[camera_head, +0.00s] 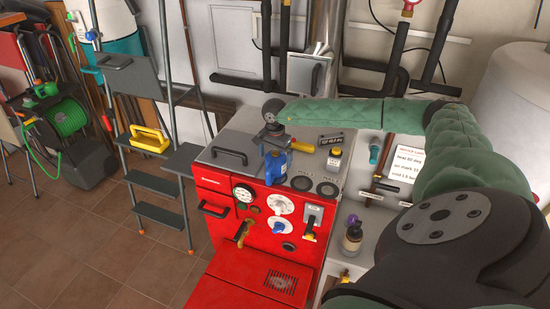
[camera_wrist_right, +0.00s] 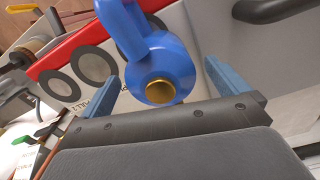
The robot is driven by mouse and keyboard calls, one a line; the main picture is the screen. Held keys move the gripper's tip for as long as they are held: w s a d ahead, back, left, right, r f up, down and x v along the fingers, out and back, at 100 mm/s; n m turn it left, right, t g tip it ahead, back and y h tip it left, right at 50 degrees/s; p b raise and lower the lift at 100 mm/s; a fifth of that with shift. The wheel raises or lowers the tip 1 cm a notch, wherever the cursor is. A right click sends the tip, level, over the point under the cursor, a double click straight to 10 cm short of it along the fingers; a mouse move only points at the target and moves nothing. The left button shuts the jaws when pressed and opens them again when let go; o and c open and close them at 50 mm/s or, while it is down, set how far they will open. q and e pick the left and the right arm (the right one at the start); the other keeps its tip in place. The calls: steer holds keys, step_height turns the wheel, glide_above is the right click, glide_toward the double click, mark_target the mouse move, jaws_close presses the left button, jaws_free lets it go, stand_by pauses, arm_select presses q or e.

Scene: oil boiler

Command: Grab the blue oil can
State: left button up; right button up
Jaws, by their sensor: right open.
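The blue oil can (camera_head: 276,167) stands on top of the red boiler (camera_head: 248,262), near the front edge of its grey top. My right gripper (camera_head: 273,140) is just behind and above the can, reaching in from the right. In the right wrist view the can (camera_wrist_right: 165,58) lies between two blue fingertips, with its brass-coloured opening facing the camera. The right gripper (camera_wrist_right: 166,84) is open, with a visible gap on each side of the can. In the head view its fingers are mostly hidden by the can. My left gripper is not in view.
A black handle (camera_head: 230,155) rises from the boiler top left of the can. Round dark discs (camera_head: 302,183) and a yellow-topped box (camera_head: 334,160) are to its right. Pipes (camera_head: 340,85) run behind. A stepladder (camera_head: 160,150) with a yellow item (camera_head: 149,140) stands left.

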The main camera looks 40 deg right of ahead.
steer(key=shift+f, duration=0.1)
steer(key=c, duration=1)
steer(key=shift+c, duration=1.3)
